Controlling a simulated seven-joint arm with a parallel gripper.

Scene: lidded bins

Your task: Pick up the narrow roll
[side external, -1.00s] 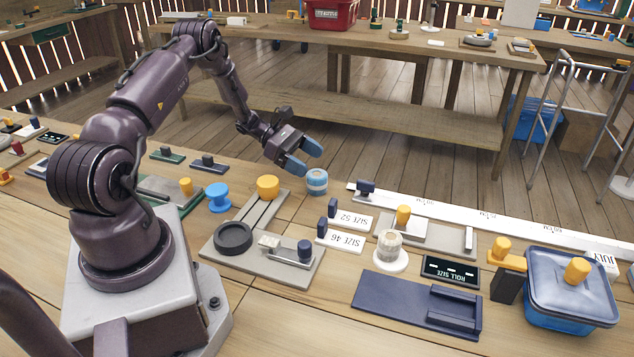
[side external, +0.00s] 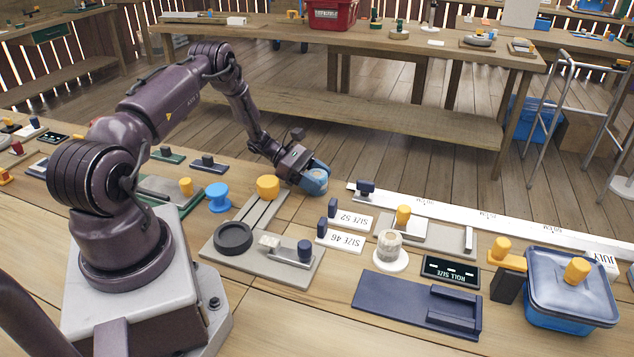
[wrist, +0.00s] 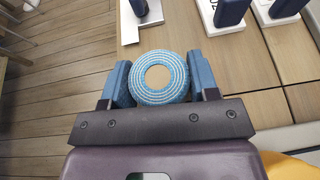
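A small roll (wrist: 160,77) with blue and white rings and a tan core is in the wrist view. In the side view it is mostly hidden by the fingers, with only a little of it showing. My gripper (wrist: 160,80) has one blue finger on each side of it, and both fingers look very close to its sides. I cannot tell whether they press on it. In the side view my gripper (side external: 316,180) is low over the table, just beyond the yellow-knobbed grey fixture (side external: 262,240). The roll shows no clear gap to the table.
A blue spool (side external: 218,197) stands left of the fixture. SIZE 52 (side external: 350,220) and SIZE 46 (side external: 341,239) plates, a pale roll on a white stand (side external: 390,258), a navy tray (side external: 400,303) and a lidded blue bin (side external: 570,290) are to the right. The table's far edge is close to my gripper.

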